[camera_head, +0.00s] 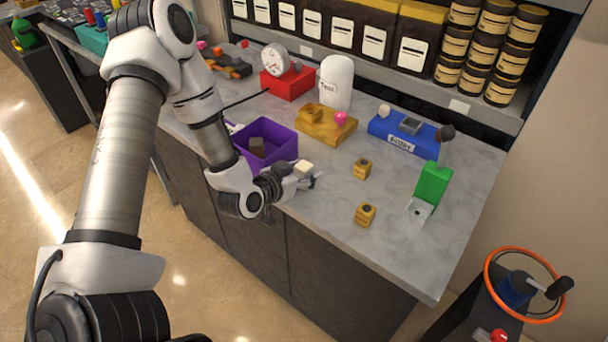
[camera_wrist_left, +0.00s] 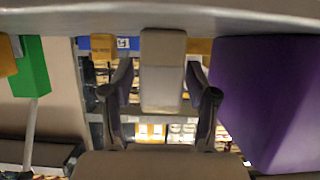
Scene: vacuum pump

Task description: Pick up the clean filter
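A cream block (camera_head: 304,168), which looks like the clean filter, stands on the grey counter near its front edge. The wrist view shows the pale filter (camera_wrist_left: 162,75) upright between the two dark fingers of my left gripper (camera_wrist_left: 160,95). A narrow gap seems to show on each side of it, so the fingers look open around it and not pressed on it. In the head view my left gripper (camera_head: 300,181) lies low at the counter's front edge, partly covering the filter's base. My right gripper is not in view.
A purple bin (camera_head: 285,152) holding a brown block (camera_head: 257,146) stands close beside my left gripper. Two small yellow blocks (camera_head: 362,168) (camera_head: 365,214), a green device (camera_head: 432,185) and a blue base (camera_head: 385,125) lie to the right.

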